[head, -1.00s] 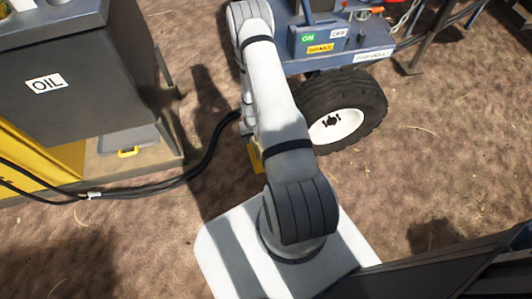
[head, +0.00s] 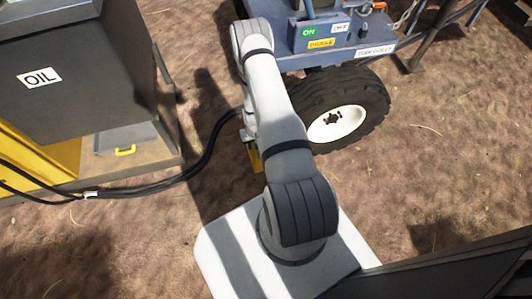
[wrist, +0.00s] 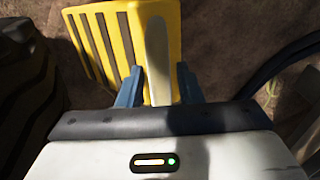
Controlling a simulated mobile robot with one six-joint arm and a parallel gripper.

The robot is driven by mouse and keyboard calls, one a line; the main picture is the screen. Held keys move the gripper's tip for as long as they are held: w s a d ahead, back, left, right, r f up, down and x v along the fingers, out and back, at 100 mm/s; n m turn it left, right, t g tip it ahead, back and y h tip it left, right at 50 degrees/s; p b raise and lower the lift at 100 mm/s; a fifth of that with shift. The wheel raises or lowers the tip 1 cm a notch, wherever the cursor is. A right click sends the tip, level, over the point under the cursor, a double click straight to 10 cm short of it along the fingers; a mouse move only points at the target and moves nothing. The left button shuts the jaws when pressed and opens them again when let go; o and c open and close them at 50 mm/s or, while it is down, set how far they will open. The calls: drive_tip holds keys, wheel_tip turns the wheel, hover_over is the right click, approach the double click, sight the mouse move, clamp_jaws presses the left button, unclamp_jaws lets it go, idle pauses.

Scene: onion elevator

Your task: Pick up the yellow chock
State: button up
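The yellow chock (wrist: 105,45) fills the upper middle of the wrist view. It has a slotted yellow side and a pale upright bar (wrist: 157,45), like a handle. My gripper (wrist: 160,80) has two blue fingers, one on each side of the bar. Narrow gaps seem to show between the fingers and the bar, so the gripper looks open around it. In the head view a small part of the chock (head: 256,160) shows beside my arm, on the ground left of the wheel. My arm hides the rest of it, and the gripper's fingers cannot be made out there.
A black tire with a white hub (head: 337,123) stands right of my arm, under a blue cart (head: 345,50). A dark cabinet marked OIL (head: 75,75) stands at left. Black hoses (head: 190,172) run along the ground toward the arm. Bare dirt lies at lower left and right.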

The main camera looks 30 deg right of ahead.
clamp_jaws()
idle(1.1)
